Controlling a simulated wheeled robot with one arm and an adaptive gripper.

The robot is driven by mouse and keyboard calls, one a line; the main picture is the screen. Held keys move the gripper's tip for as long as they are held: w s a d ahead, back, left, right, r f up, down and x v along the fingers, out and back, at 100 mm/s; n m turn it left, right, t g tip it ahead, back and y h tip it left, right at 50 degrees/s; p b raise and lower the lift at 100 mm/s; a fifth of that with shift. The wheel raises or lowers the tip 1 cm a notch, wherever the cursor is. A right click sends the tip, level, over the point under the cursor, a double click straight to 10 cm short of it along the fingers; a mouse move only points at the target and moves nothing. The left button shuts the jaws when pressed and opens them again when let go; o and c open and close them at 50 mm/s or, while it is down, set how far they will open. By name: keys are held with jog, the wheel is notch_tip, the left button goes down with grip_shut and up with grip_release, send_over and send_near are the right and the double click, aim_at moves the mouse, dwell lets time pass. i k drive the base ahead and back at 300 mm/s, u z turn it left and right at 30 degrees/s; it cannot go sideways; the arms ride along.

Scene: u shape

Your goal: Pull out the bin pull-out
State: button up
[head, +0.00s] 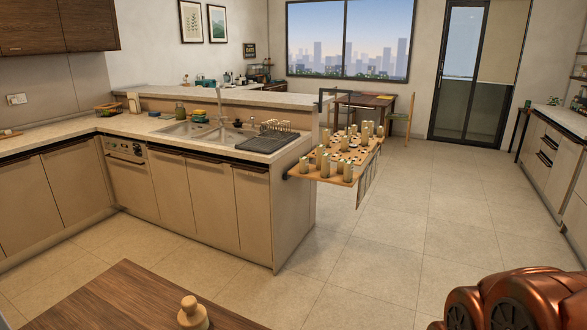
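The U-shaped run of beige base cabinets has several fronts with dark top edges, and all of the fronts I can see look shut. I cannot tell which one is the bin pull-out. Under the sink (190,130) are several flat fronts, including a right front (252,205) and a middle front (213,199). A front with knobs (128,150) near the corner looks like an appliance. More fronts (75,186) run along the left. My gripper is not in view.
A wooden shelf (322,177) with several small jars juts from the peninsula's right end. A brown wooden surface (120,300) with a pale wooden turned object (192,315) is close in front. Tiled floor (370,255) is open between them and toward the right counter (560,120).

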aim_at(251, 182)
jog(key=z, duration=0.25)
jog(key=i, duration=3.5)
jog(key=u, duration=3.55)
